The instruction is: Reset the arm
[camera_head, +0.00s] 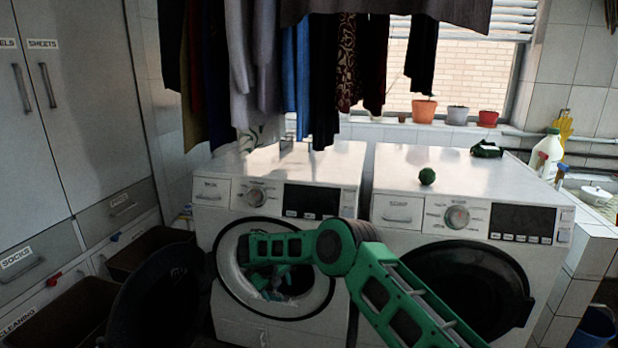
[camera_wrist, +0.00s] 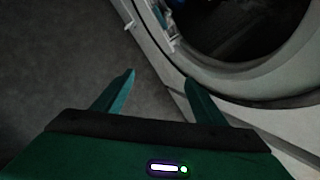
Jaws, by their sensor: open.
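My green arm (camera_head: 370,275) reaches from the lower right of the head view across to the left washing machine (camera_head: 275,190). My gripper (camera_wrist: 160,77) is open, with two separate green fingers and nothing between them in the wrist view. In the head view my gripper (camera_head: 278,284) appears in front of the left machine's round opening, partly hidden by my arm. The wrist view shows it outside the opening's pale rim (camera_wrist: 240,82), with grey floor beyond the fingers.
The left machine's dark round door (camera_head: 160,295) stands open at the left. The right washing machine (camera_head: 470,215) has its door shut, and a green ball (camera_head: 427,176) lies on top. Dark bins (camera_head: 150,250) stand by the cabinet (camera_head: 70,100). Clothes (camera_head: 300,75) hang above.

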